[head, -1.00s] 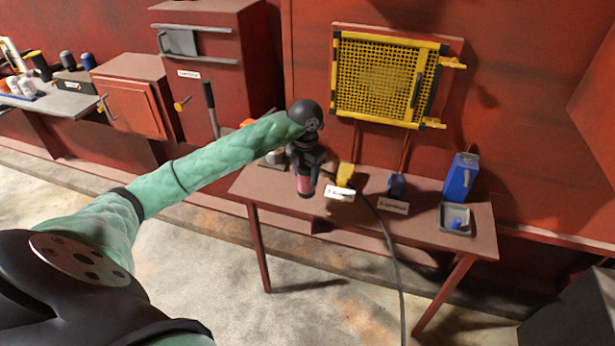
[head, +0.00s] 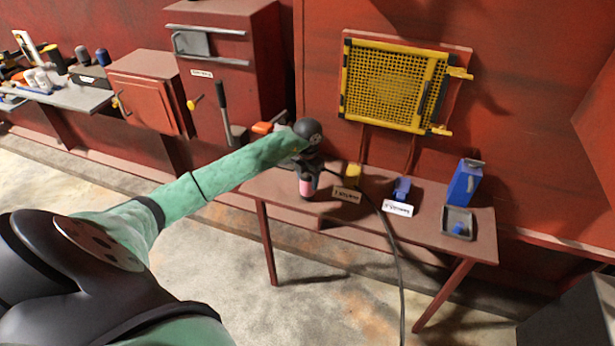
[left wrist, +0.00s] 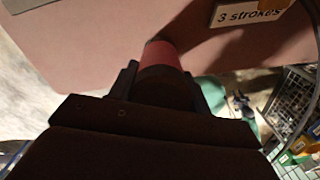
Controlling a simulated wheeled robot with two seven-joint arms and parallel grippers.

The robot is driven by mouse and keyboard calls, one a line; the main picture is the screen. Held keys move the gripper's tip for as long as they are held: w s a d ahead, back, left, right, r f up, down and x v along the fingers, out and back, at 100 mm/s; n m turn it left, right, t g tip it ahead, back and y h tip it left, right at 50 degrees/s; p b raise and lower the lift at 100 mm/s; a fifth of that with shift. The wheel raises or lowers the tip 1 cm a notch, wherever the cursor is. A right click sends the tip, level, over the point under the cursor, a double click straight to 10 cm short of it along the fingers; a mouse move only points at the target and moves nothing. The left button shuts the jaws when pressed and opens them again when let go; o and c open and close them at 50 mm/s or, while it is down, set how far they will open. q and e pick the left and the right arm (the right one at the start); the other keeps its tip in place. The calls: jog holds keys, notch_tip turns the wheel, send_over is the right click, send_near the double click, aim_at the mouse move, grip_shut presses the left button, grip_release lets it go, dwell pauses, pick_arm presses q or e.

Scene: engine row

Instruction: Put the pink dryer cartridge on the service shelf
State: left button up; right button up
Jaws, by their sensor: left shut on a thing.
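My left gripper (head: 308,168) is shut on the pink dryer cartridge (head: 306,188), a dark-capped cylinder with a pink body. It hangs about upright over the left part of the red-brown table (head: 430,228); I cannot tell whether its bottom touches. In the left wrist view the cartridge (left wrist: 160,54) shows pinkish red between the dark fingers (left wrist: 158,82), with the table top (left wrist: 85,45) beyond. A grey shelf (head: 75,97) juts from the wall at far left; no readable label marks either surface as the service shelf. My right gripper is not in view.
The table holds a yellow block (head: 353,174), a small blue part (head: 402,187), a tall blue can (head: 466,183) and a grey tray (head: 458,223). A dark hose (head: 396,255) hangs over its front. A yellow mesh panel (head: 395,85) is on the wall. Red cabinets stand left.

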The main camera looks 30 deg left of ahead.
pick_arm(q)
jog(key=shift+f, duration=0.2)
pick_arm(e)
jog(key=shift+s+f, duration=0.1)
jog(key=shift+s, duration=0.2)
pick_arm(q)
jog(key=shift+f, duration=0.15)
jog(key=o, duration=1.1)
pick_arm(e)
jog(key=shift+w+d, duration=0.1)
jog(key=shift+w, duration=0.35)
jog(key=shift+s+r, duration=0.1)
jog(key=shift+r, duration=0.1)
